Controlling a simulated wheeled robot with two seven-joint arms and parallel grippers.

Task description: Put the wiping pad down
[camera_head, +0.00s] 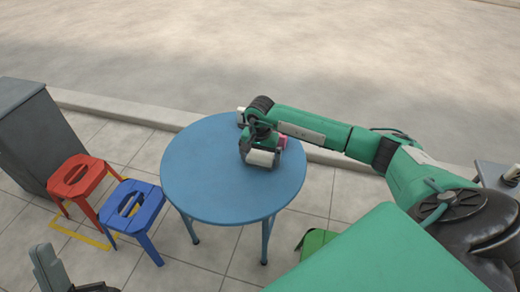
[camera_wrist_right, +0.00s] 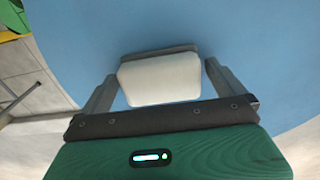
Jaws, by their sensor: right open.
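The wiping pad (camera_wrist_right: 160,80), a pale cream block with a grey edge, is at the blue round table (camera_head: 205,185). It also shows in the head view (camera_head: 263,158) under my right gripper (camera_head: 261,150). In the right wrist view my right gripper (camera_wrist_right: 160,68) is open, with one finger on each side of the pad and gaps visible beside it. The pad appears to rest on the tabletop, though its underside is hidden. My left gripper (camera_head: 72,272) is partly in view at the bottom left, away from the table; its jaw opening is unclear.
A pink item (camera_head: 283,141) shows beside my right gripper, partly hidden. A red stool (camera_head: 75,176) and a blue stool (camera_head: 131,206) stand left of the table, near a grey cabinet (camera_head: 38,137). The left and front of the tabletop are clear.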

